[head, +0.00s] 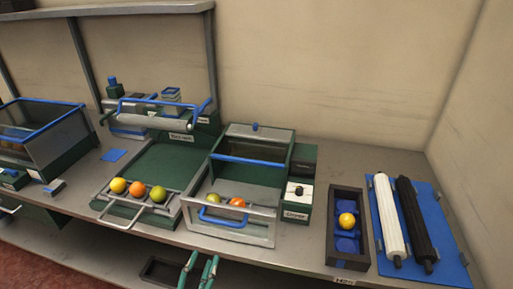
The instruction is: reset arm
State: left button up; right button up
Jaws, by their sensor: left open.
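My left gripper (203,257) shows at the bottom edge of the head view, left of centre. Its teal fingers point up and stand apart with a gap between them. They look open, and I see nothing held between them. The fingers are below the front edge of the worktable (300,257) in the picture. The rest of this arm is out of frame. My right gripper is not in view.
Yellow (118,185), orange (137,188) and other fruits line the green tray's (165,165) front. Two fruits sit behind the clear-fronted bin's (232,232) front. A dark box (332,235) holds a yellow fruit (347,220). Rollers (390,220) lie on a blue mat (445,245).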

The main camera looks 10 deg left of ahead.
pick_arm(q)
jog(key=s+f+m+g, duration=0.2)
jog(key=f+m+g, duration=0.1)
jog(key=f, duration=0.6)
jog(key=s+f+m+g+h, duration=0.1)
jog(key=s+f+m+g, duration=0.25)
jog(key=f, duration=0.55)
jog(key=s+f+m+g, duration=0.2)
jog(key=f+m, duration=0.2)
jog(key=f, duration=0.5)
jog(key=s+a+f+m+g+y, duration=0.1)
jog(key=s+f+m+g, duration=0.4)
jog(key=s+f, duration=0.4)
jog(key=s+a+f+m+g, duration=0.1)
jog(key=s+f+m+g, duration=0.3)
jog(key=s+f, duration=0.5)
jog(key=s+g, duration=0.1)
jog(key=s, duration=0.6)
jog(key=shift+s+a+f+m+g+y, duration=0.15)
jog(key=shift+s+f+m+g+y, duration=0.1)
jog(key=shift+m+g+y, duration=0.15)
